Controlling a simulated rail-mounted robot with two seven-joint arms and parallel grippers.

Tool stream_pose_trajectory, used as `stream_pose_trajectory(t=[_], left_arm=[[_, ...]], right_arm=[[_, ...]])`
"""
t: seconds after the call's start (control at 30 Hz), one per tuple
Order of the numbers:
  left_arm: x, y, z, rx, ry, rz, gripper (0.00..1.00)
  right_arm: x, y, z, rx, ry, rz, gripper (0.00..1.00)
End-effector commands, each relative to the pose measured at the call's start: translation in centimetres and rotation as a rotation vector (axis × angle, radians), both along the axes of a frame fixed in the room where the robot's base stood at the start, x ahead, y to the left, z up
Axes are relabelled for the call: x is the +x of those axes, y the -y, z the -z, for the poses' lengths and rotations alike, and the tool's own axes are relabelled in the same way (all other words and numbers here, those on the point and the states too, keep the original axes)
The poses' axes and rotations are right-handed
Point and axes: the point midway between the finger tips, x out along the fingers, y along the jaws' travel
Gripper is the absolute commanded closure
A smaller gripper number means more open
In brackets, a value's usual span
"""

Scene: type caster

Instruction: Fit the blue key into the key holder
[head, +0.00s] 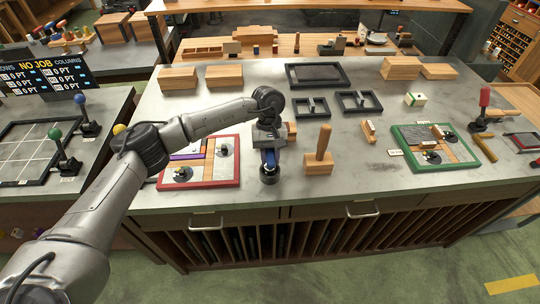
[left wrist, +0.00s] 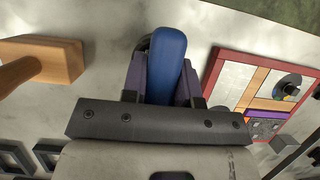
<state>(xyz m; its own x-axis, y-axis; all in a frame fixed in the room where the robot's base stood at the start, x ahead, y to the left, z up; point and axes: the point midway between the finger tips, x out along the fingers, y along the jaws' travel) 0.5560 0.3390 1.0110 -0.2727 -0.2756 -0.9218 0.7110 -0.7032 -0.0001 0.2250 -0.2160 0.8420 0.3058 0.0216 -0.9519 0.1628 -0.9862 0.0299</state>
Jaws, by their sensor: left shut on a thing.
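My left gripper (head: 269,158) is over the front middle of the grey worktop, pointing down. It is shut on the blue key (left wrist: 166,65), whose rounded blue handle lies between the fingers in the left wrist view. The blue key also shows in the head view (head: 270,159). A dark round piece (head: 269,179) is directly below the key; I cannot tell whether it is the key holder or part of the key. A dark curved edge also shows beside the blue handle in the left wrist view. My right gripper is not in view.
A red-framed board (head: 232,178) lies just left of the gripper. A wooden block with an upright handle (head: 319,160) stands to the right. A green-framed board (head: 402,141) is farther right. Dark frames (head: 358,102) lie behind. The worktop between block and green board is mostly clear.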

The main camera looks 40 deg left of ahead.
Motion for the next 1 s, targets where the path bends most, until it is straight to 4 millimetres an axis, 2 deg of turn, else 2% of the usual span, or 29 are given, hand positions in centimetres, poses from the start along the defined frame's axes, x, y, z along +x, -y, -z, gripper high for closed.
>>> stream_pose_trajectory(t=[0.47, 0.5, 0.8, 1.0], left_arm=[[0.0, 0.0, 1.2, -0.001, 0.001, 0.000, 1.00], [0.0, 0.0, 1.1, -0.001, 0.001, 0.000, 0.71], [0.0, 0.0, 1.1, 0.000, 0.000, 0.000, 0.43], [0.0, 0.0, 1.1, 0.000, 0.000, 0.000, 0.43]], right_arm=[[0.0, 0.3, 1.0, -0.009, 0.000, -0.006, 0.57], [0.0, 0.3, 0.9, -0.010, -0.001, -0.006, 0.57], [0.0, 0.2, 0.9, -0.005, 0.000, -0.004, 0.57], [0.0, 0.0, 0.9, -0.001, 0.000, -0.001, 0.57]])
